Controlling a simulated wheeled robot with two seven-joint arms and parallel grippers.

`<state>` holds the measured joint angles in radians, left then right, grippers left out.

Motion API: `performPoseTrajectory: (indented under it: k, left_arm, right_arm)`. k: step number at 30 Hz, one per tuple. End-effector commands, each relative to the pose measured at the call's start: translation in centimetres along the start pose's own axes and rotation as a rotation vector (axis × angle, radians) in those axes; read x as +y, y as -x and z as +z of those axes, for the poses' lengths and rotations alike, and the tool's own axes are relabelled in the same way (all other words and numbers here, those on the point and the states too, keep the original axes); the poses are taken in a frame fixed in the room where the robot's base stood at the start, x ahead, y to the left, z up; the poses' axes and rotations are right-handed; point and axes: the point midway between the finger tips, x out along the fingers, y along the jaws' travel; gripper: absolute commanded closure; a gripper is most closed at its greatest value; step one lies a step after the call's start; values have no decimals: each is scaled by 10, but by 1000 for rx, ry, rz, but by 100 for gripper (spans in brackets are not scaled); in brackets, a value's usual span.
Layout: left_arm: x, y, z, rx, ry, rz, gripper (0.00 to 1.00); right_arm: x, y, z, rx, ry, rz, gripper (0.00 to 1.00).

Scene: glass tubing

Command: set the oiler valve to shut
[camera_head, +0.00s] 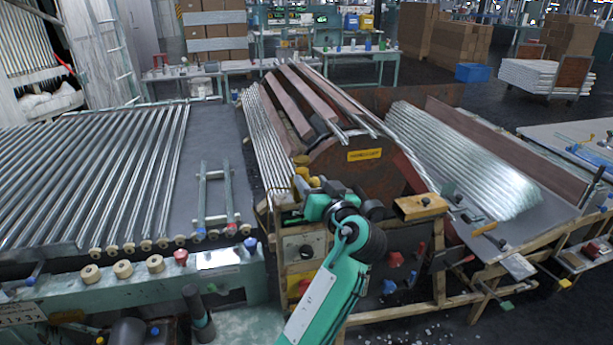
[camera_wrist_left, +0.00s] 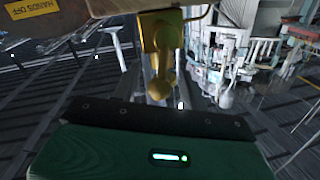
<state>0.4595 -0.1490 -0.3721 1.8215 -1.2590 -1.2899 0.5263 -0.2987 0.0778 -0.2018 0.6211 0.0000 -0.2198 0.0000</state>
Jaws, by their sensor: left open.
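A yellow-brass fitting with a rounded, knob-like lower end, which looks like the oiler valve (camera_wrist_left: 161,62), is in the top middle of the left wrist view. In the head view small yellow parts (camera_head: 302,173) show at the machine's front, just beyond my left gripper (camera_head: 311,198). I cannot tell which of them is the valve or how its handle is set. My left gripper is open, close to these parts, and its fingertips are partly hidden by my arm. In the wrist view its green body with a dark edge is below the brass fitting, with no clear contact. My right gripper is not in view.
The rusty machine housing (camera_head: 372,172) with a yellow label stands behind my left gripper. A wooden block (camera_head: 420,206) is to the right. A rack of glass tubes (camera_head: 90,180) fills the left. Red and blue knobs (camera_head: 392,260) are on the lower front panel.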

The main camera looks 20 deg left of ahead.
Motion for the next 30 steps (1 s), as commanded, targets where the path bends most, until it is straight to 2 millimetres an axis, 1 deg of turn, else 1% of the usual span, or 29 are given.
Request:
performPoseTrajectory:
  k: [9, 14, 15, 16, 23, 30]
  left_arm:
    - [0, 1, 0, 0, 0, 0, 56]
    - [0, 1, 0, 0, 0, 0, 88]
    - [0, 1, 0, 0, 1, 0, 95]
    - [0, 1, 0, 0, 0, 0, 100]
    - [1, 1, 0, 2, -14, -1, 100]
    - [6, 1, 1, 18, -111, -6, 100]
  right_arm:
    - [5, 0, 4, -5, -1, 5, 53]
    - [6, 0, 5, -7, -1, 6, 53]
    - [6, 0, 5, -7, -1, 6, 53]
    - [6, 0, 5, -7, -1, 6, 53]
    - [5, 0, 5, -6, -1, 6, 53]
    - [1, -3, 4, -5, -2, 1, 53]
